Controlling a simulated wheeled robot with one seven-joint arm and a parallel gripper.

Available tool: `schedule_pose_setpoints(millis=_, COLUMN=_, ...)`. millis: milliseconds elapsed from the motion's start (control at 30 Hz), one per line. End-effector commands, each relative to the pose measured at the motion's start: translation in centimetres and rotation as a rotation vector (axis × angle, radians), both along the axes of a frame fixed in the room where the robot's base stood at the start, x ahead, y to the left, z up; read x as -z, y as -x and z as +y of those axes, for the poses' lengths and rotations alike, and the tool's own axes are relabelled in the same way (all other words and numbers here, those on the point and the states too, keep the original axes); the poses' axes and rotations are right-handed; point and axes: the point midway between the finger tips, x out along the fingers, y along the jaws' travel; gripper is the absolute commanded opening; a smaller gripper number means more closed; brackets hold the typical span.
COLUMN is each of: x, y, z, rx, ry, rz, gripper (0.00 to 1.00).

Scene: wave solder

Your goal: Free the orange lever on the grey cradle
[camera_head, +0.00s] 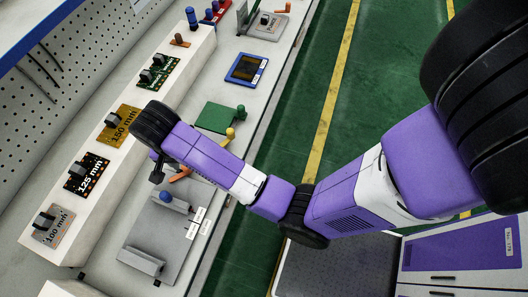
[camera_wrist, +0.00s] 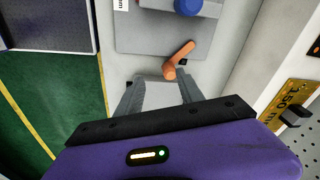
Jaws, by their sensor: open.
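The grey cradle (camera_head: 160,232) lies flat on the pale bench in the lower left of the head view. In the wrist view its grey plate (camera_wrist: 145,35) fills the top middle. The orange lever (camera_wrist: 180,58) sits at the cradle's near edge in the wrist view, angled up to the right. In the head view only part of the lever (camera_head: 181,174) shows beside my arm. My gripper (camera_wrist: 160,80) is open and empty, with the lever just beyond its fingertips, nearer the right finger. In the head view my gripper (camera_head: 157,170) is partly hidden by my wrist.
A blue knob (camera_head: 166,196) stands on the cradle. A white raised ledge (camera_head: 62,249) along the left carries several boards, including ones marked 100 mm (camera_head: 52,225) and 125 mm (camera_head: 87,174). A green plate (camera_head: 217,118) with a yellow knob (camera_head: 230,133) lies beyond my arm.

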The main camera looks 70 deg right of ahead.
Motion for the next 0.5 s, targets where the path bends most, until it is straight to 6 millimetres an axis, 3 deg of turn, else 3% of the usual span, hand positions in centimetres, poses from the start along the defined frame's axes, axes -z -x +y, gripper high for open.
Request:
schedule_pose_setpoints(millis=200, x=1.7, y=1.1, z=-3.4, rx=-0.107, ry=0.093, rz=-0.093, gripper=0.45)
schedule_pose_setpoints(millis=500, x=2.9, y=3.0, z=-6.5, rx=-0.270, ry=0.208, rz=-0.207, gripper=0.45)
